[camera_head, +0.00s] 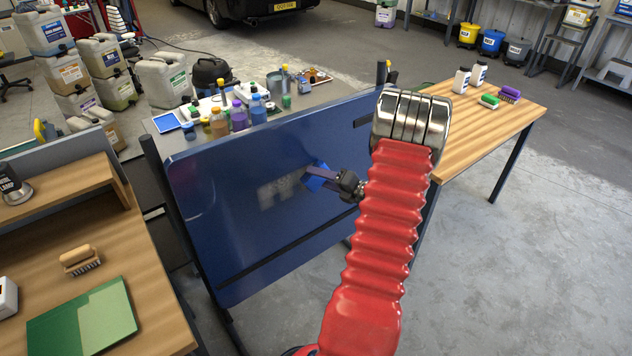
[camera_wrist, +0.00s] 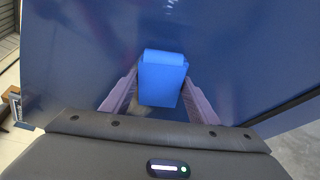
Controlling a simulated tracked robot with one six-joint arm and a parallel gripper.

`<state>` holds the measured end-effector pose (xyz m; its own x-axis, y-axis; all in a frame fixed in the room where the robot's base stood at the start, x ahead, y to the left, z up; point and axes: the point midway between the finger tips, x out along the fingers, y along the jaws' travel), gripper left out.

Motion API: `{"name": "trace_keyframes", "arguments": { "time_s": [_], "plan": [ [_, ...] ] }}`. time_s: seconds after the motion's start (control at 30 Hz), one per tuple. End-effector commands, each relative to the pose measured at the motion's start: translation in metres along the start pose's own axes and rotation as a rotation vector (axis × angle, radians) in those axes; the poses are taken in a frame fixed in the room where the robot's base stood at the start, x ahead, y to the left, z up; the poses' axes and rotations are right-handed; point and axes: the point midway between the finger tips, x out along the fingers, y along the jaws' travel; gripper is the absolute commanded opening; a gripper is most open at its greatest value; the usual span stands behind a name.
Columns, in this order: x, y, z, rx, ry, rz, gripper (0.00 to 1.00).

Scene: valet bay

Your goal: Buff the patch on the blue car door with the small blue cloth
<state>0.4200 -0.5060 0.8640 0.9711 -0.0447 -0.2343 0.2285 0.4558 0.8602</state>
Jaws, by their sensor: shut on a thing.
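The blue car door (camera_head: 240,195) stands upright on a dark frame in the middle of the head view and fills most of the wrist view (camera_wrist: 75,60). A dull greyish patch (camera_head: 280,190) shows on its face. My gripper (camera_head: 318,176) is at the right end of that patch. It is shut on the small blue cloth (camera_wrist: 163,78), which sits between the two purplish fingers in the wrist view. The cloth (camera_head: 316,182) is at the door's surface; I cannot tell whether it touches. A small pale bit of the patch shows below the cloth in the wrist view; the cloth hides part of it.
A table with several bottles (camera_head: 238,115) stands behind the door. A wooden table (camera_head: 480,130) with white bottles and brushes is at right. Floor at lower right is clear.

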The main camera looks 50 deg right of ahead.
Motion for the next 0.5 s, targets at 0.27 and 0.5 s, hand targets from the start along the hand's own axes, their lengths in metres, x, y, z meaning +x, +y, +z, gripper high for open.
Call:
{"name": "trace_keyframes", "arguments": {
  "time_s": [0.27,0.5],
  "plan": [
    [-0.0035,-0.0063,0.0097,0.001,0.001,0.0,0.32],
    [-0.0036,-0.0062,0.0095,0.001,0.001,0.0,0.32]
  ]
}}
